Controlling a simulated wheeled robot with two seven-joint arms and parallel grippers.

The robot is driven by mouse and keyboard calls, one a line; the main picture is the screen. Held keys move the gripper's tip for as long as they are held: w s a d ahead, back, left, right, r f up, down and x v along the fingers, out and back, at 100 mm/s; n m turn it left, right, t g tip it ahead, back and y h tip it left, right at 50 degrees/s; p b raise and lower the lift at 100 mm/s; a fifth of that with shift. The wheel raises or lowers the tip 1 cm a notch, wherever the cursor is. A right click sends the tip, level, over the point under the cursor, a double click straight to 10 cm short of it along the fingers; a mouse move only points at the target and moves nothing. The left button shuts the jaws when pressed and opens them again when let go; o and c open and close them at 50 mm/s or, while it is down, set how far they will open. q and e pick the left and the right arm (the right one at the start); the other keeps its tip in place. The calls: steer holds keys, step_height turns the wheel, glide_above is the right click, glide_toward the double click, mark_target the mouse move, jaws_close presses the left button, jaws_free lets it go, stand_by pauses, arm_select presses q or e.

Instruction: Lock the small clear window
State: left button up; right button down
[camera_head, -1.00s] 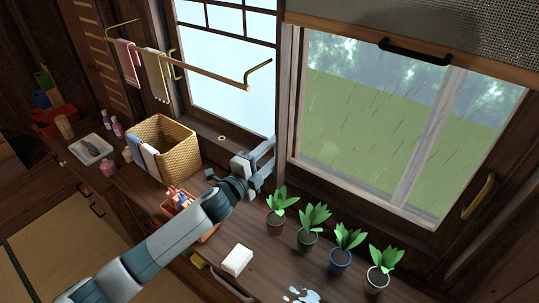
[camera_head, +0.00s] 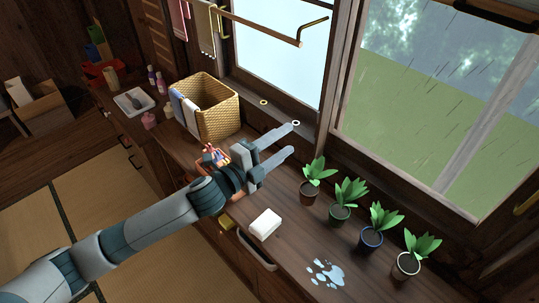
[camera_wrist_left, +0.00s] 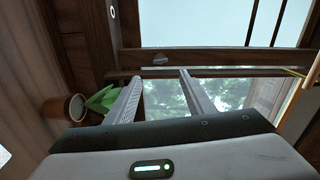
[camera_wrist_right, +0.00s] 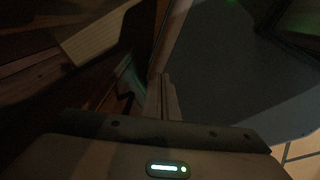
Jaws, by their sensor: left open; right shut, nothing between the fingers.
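The clear window (camera_head: 430,95) at the right of the head view shows rain, trees and grass. A paler window (camera_head: 280,50) is left of it. A dark wooden post separates them. My left gripper (camera_head: 293,139) is open and empty over the counter, its fingers pointing at the wall below that post. A white ring (camera_head: 296,122) shows at its upper fingertip; I cannot tell whether they touch. In the left wrist view, the open fingers (camera_wrist_left: 160,78) frame a wooden rail with a small grey oval piece (camera_wrist_left: 160,58). My right gripper (camera_wrist_right: 163,78) is shut and empty in its dark wrist view.
Several potted plants (camera_head: 342,198) line the counter right of my left gripper. A wicker basket (camera_head: 218,108) stands left of it, and a towel rail (camera_head: 262,28) juts out above. A white block (camera_head: 265,223) and a water puddle (camera_head: 326,272) lie in front.

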arm_select(q)
steer(key=shift+b+v, duration=0.4)
steer(key=shift+v, duration=1.95)
